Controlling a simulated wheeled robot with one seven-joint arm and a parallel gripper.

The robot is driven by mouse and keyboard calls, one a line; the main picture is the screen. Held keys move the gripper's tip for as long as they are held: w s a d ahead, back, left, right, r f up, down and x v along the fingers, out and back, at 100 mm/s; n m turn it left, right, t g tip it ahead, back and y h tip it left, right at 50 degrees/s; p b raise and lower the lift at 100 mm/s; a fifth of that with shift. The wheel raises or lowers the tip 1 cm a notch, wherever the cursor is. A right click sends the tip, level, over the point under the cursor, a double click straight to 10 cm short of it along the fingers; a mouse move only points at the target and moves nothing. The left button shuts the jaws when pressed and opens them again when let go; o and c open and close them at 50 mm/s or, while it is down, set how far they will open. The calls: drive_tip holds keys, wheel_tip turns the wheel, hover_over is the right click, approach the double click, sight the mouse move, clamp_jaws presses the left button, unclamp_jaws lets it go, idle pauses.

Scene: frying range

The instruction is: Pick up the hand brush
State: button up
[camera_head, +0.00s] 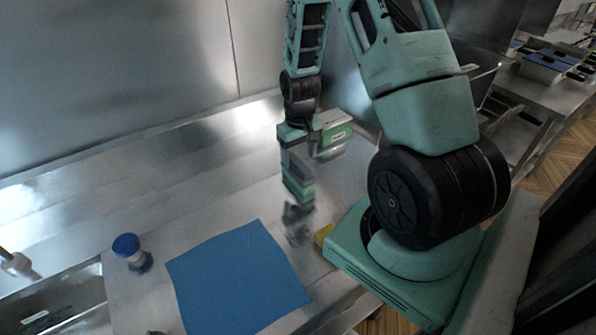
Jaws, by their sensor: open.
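I cannot make out a hand brush with certainty. A small yellow thing (322,235) shows on the steel counter at the edge of my arm's base, which hides part of it; I cannot tell whether it is the brush. My gripper (291,152) points down over the counter, back from the yellow thing and apart from it. It is open, and nothing shows held in it. Its fingertips are small and hard to separate from their mirrored shapes in the steel below. A green and pale block (335,132) shows just right of the gripper; I cannot tell whether they touch.
A blue cloth (237,280) lies flat on the steel counter (195,210) in front. A blue-capped container (127,246) stands left of it. A sink-like recess (60,300) is at the lower left. A steel wall (120,70) rises behind. The counter's left middle is clear.

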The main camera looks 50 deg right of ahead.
sight(298, 162)
drive_tip(key=shift+a+f+p, duration=0.15)
drive_tip(key=shift+f+p, duration=0.35)
drive_tip(key=shift+f, duration=0.7)
drive_tip(key=shift+a+f+p, duration=0.15)
drive_tip(key=shift+f+p, duration=0.3)
drive_tip(key=shift+f, duration=0.7)
drive_tip(key=c, duration=1.2)
drive_tip(key=shift+r, duration=0.1)
wheel_tip(298, 162, up, 9)
drive_tip(key=b, duration=0.2)
drive_tip(key=shift+b, duration=0.35)
drive_tip(key=shift+r, duration=0.4)
drive_tip(key=shift+s, duration=0.1)
